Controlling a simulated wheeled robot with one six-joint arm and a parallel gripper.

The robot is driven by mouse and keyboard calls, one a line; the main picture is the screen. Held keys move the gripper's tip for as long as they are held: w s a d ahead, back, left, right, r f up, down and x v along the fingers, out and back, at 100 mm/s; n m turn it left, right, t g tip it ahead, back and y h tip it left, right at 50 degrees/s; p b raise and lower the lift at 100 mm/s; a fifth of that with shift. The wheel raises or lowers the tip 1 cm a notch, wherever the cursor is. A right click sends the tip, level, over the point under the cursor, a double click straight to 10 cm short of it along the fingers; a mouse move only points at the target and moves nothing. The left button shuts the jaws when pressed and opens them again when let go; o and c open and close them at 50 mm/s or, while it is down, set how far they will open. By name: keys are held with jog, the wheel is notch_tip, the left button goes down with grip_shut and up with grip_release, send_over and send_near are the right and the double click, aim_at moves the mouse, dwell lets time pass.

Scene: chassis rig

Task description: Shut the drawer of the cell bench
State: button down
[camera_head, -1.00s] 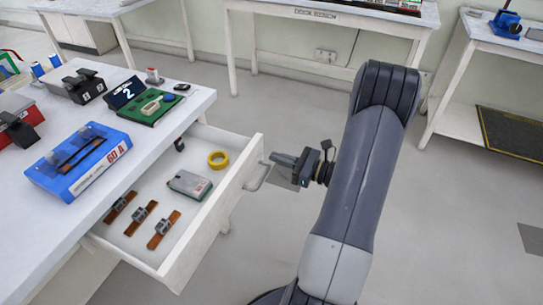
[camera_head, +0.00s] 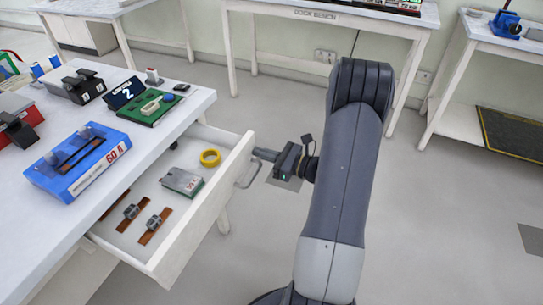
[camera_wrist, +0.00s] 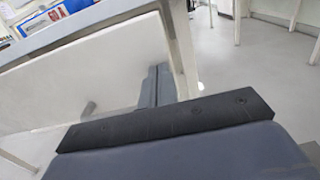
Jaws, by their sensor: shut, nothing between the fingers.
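The drawer (camera_head: 200,218) of the cell bench (camera_head: 188,108) is partly open, sticking out to the right from under the bench top. Its front carries a bar handle (camera_head: 250,175). My gripper (camera_head: 256,153) is shut and empty at the far end of the drawer front, beside the handle; whether it touches the front I cannot tell. Inside lie a yellow ring (camera_head: 210,157), a grey-green box (camera_head: 183,181) and brown strips with grey clips (camera_head: 154,226). In the wrist view the pale drawer front (camera_wrist: 90,80) fills the left, with my gripper (camera_wrist: 156,78) against or close to it.
On the bench top stand a blue case (camera_head: 78,160), a green board (camera_head: 150,105) and dark boxes on red and grey bases. Another bench (camera_head: 330,14) stands behind, and one with a blue tool at the right.

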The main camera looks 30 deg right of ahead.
aim_at(200, 141)
jog(key=b+x, duration=0.3)
jog(key=x, duration=1.8)
jog(key=shift+f, duration=0.15)
jog(key=shift+w+a+b, duration=0.3)
jog(key=shift+w+a, duration=0.05)
jog(key=shift+w, duration=0.1)
jog(key=shift+w+r, duration=0.1)
jog(key=shift+r, duration=0.2)
